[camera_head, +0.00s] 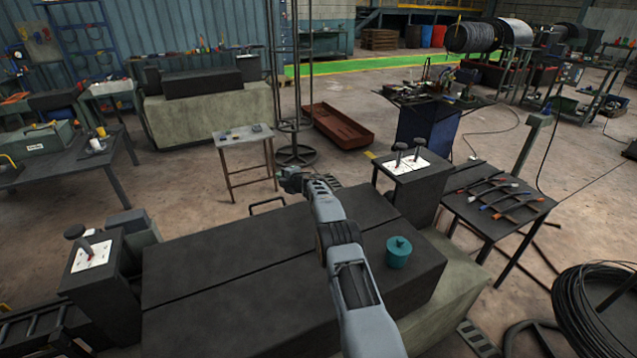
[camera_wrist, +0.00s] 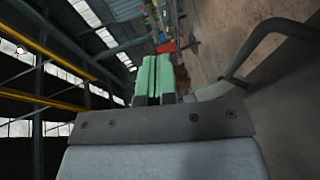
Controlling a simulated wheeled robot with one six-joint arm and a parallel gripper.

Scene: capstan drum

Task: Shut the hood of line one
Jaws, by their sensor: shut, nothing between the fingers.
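A long dark hood (camera_head: 230,285) covers the grey machine in front of me. Its top looks flat, with a seam running lengthwise; I see no raised panel. No label shows whether this is line one. A dark bar handle (camera_head: 267,206) stands at its far edge, left of my gripper (camera_head: 290,180). My gripper is past the hood's far edge, shut and empty. In the wrist view its green fingers (camera_wrist: 153,78) are together, and a dark curved bar (camera_wrist: 262,42), apparently the handle, is at right, apart from them. My arm hides part of the hood.
A teal lidded pot (camera_head: 398,255) sits on the hood's right part. Lever boxes stand at its left (camera_head: 92,265) and right (camera_head: 412,175) ends. A small table (camera_head: 245,138) stands beyond my gripper. Another machine with a dark hood (camera_head: 203,84) is behind.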

